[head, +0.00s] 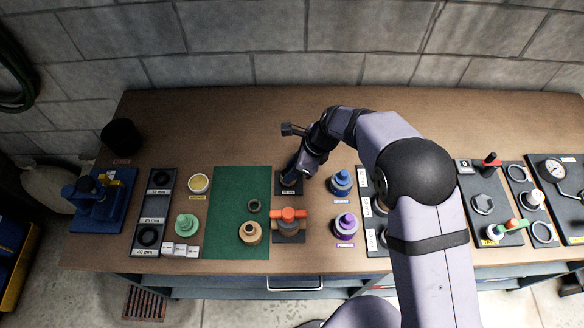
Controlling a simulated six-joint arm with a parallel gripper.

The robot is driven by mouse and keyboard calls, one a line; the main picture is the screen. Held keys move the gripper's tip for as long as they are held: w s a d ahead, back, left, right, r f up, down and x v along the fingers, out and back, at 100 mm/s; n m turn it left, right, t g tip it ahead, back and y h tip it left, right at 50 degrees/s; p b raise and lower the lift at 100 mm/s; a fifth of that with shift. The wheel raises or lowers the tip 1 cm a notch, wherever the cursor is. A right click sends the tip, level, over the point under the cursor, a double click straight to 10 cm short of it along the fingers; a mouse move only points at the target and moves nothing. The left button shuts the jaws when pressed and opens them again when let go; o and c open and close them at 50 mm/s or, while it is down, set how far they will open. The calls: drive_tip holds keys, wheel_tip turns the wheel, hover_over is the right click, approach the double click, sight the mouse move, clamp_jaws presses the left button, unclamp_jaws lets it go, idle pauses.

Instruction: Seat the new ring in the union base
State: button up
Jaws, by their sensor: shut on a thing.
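My gripper (291,177) points down over a small dark plate (289,193) with a label at the back middle of the bench. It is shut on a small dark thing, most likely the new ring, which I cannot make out. The union base is not clearly visible; the gripper hides most of what stands on the plate. I cannot tell whether the ring touches it. A ring tray (137,218) at left holds black rings at its top and bottom places; the middle place looks empty.
A green mat (228,200) holds a dark ring-like part (254,205) and a tan fitting (250,233). An orange-handled valve (289,219) stands in front of my gripper. Blue (341,183) and purple (345,225) bottles stand to its right. The bench behind is clear.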

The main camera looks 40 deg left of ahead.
drive_tip(key=shift+f, duration=0.25)
idle(0.7)
drive_tip(key=o, duration=1.4)
drive_tip(key=shift+r, duration=0.1)
wheel_tip(320, 180, up, 8)
drive_tip(key=p, duration=0.7)
idle(0.6)
